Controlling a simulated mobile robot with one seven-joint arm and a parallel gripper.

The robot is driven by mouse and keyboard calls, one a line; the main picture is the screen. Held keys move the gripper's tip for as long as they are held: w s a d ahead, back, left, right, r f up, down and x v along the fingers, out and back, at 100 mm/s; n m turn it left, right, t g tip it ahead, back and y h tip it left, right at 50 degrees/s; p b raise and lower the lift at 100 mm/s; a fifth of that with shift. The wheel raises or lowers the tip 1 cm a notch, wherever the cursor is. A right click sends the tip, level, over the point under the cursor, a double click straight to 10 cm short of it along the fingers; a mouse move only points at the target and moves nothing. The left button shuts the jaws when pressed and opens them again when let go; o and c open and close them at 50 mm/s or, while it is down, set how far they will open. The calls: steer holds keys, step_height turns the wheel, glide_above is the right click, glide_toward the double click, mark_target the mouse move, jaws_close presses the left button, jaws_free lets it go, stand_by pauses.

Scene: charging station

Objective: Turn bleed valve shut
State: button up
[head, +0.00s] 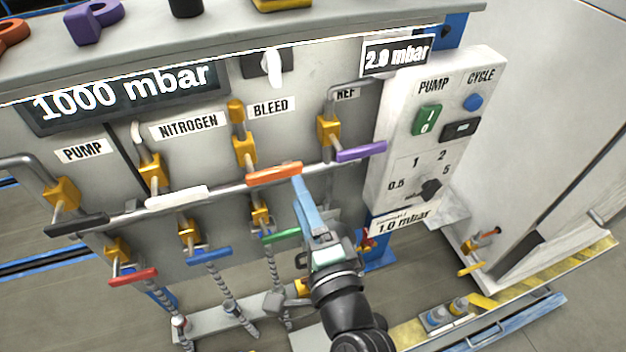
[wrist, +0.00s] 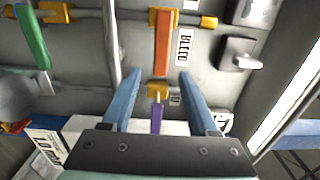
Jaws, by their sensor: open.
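The bleed valve has an orange lever (head: 275,175) below the BLEED label (head: 271,107), lying about sideways across its upright pipe with yellow fittings (head: 244,149). In the wrist view the orange lever (wrist: 162,45) runs down from its yellow body towards the gap between my fingers, beside the BLEED label (wrist: 184,47). My gripper (head: 297,180) is at the right end of the orange lever in the head view. In the wrist view my gripper (wrist: 160,78) is open, with its blue fingers either side of the lever's free end. Whether they touch it I cannot tell.
A purple lever (head: 361,151) is to the right, also between my fingers farther off in the wrist view (wrist: 156,119). A green lever (head: 280,237) is just below, a white lever (head: 177,196) to the left. The control box (head: 437,130) stands right of my gripper.

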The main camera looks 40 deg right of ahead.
steer(key=shift+b+v, duration=0.85)
steer(key=shift+v, duration=1.95)
